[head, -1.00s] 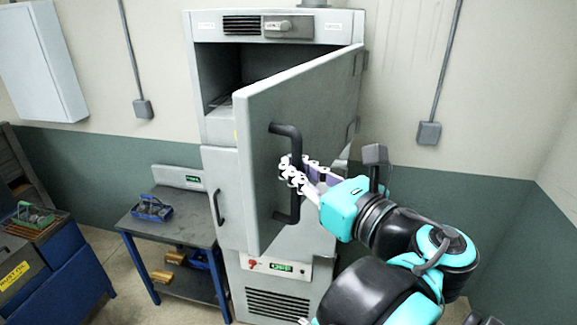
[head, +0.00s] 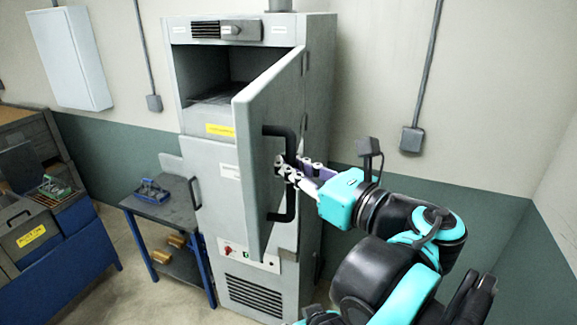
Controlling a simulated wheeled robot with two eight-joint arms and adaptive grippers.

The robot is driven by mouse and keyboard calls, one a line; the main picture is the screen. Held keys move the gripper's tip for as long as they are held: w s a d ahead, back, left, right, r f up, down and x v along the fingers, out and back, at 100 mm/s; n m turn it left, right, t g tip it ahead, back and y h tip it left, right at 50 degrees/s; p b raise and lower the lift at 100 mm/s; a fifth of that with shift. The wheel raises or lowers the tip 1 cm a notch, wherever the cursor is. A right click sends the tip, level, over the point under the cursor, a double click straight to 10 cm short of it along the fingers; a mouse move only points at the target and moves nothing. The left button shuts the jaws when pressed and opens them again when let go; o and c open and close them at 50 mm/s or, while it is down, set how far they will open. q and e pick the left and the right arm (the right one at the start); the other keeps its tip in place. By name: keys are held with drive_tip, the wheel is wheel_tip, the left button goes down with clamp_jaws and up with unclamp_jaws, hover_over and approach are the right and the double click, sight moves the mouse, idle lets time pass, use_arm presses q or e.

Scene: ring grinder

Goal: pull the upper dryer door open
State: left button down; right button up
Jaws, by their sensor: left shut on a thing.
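The upper dryer door (head: 270,105) is a grey panel hinged on its right side. It stands swung out wide from the dryer cabinet (head: 320,110), and the upper compartment (head: 205,70) shows open behind it, with a shelf inside. The black bar handle (head: 291,208) is on the door's outer face. My left gripper (head: 285,170) is shut on the middle of this handle, its arm reaching in from the right of the picture. The fingers partly hide the handle. My right gripper is not in view.
A lower door with its own handle (head: 194,192) is closed, above a control panel and vent (head: 255,297). A dark side table (head: 165,207) with a blue basket (head: 150,191) stands left of the dryer. A blue bench (head: 60,250) is farther left. Floor between them is clear.

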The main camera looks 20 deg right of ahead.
use_arm(q)
drive_tip(key=shift+s+d+f, duration=0.1)
drive_tip(key=shift+s+d, duration=0.05)
drive_tip(key=shift+d, duration=0.05)
drive_tip(key=shift+a, duration=0.1)
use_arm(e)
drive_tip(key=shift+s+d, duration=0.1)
use_arm(q)
drive_tip(key=shift+a, duration=0.1)
drive_tip(key=c, duration=1.5)
unclamp_jaws()
drive_tip(key=shift+s, duration=0.15)
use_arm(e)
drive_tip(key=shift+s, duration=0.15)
